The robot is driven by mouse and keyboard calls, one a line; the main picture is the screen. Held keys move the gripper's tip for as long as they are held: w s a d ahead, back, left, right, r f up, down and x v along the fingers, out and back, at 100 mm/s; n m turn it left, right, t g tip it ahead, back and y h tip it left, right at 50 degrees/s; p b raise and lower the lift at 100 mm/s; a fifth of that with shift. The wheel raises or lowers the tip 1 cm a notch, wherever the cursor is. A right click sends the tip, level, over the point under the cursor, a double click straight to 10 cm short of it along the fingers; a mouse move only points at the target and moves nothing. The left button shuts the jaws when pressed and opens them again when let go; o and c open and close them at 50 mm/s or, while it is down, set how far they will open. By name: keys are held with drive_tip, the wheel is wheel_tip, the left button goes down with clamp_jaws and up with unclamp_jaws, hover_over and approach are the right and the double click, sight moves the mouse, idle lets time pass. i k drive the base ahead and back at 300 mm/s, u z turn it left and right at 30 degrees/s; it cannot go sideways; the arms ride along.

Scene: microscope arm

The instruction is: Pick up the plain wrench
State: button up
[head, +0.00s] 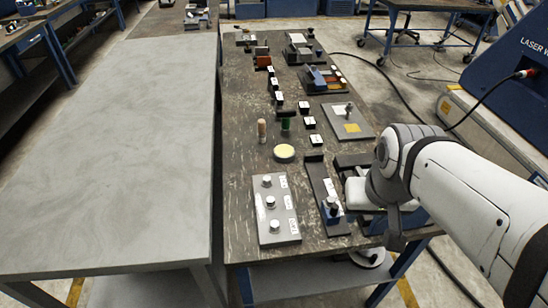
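I cannot make out a plain wrench for certain in the head view. My white arm reaches in from the right, and its wrist hangs over the right edge of the dark workbench (240,150). My gripper (354,193) seems to be the pale part low at the bench's right side. Its fingers are too small and too hidden to tell open from shut, and no held object shows. The arm covers part of the bench's right front corner.
A grey plate with several knobs (275,236) lies at the bench's front left, beside a long dark fixture (322,190). A pale yellow disc (284,152) and small upright pegs stand behind. Several labelled blocks run farther back. The grey table (120,150) on the left is clear.

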sight(285, 114)
drive_tip(key=z, duration=0.4)
drive_tip(key=k, duration=0.15)
drive_tip(key=u, duration=2.25)
drive_tip(key=k, duration=0.5)
drive_tip(key=z, duration=1.05)
drive_tip(key=i, duration=1)
drive_tip(key=z, duration=0.05)
drive_tip(key=k, duration=0.1)
drive_tip(key=z, duration=0.35)
